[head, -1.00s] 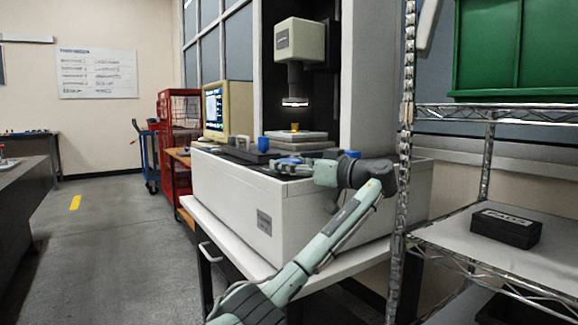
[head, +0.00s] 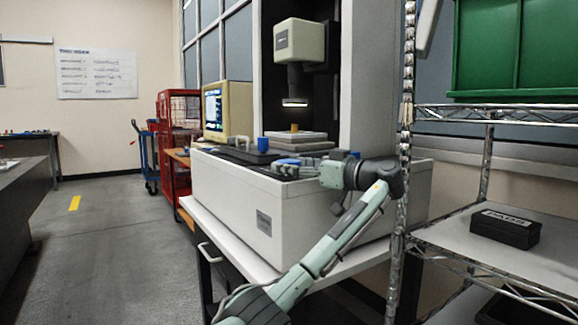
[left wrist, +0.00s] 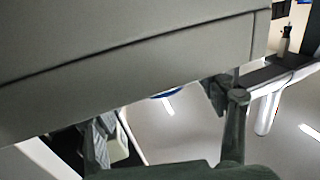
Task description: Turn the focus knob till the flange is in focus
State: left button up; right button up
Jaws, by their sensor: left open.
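The measuring machine has a pale base (head: 235,200) and a measuring head (head: 299,40) with a lit ring. A small brass-coloured part (head: 295,128), which looks like the flange, sits on the stage (head: 298,137) below it. A blue knob-like cylinder (head: 262,144) stands at the stage's left. More blue shows to the right, mostly behind my wrist; I cannot tell which is the focus knob. My left gripper (head: 285,167) is open over the base's front top edge, apart from the cylinder. Its fingers (left wrist: 165,118) show spread and empty in the left wrist view. My right gripper is not in view.
A monitor (head: 213,108) stands left of the machine; its picture is too small to read. A wire shelf (head: 480,245) with a black box (head: 505,228) is close on the right, its post near my left arm.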

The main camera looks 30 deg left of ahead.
pick_arm(q)
jog(key=s+d, duration=0.1)
jog(key=d, duration=0.9)
jog(key=shift+d, duration=0.25)
jog(key=shift+s, duration=0.1)
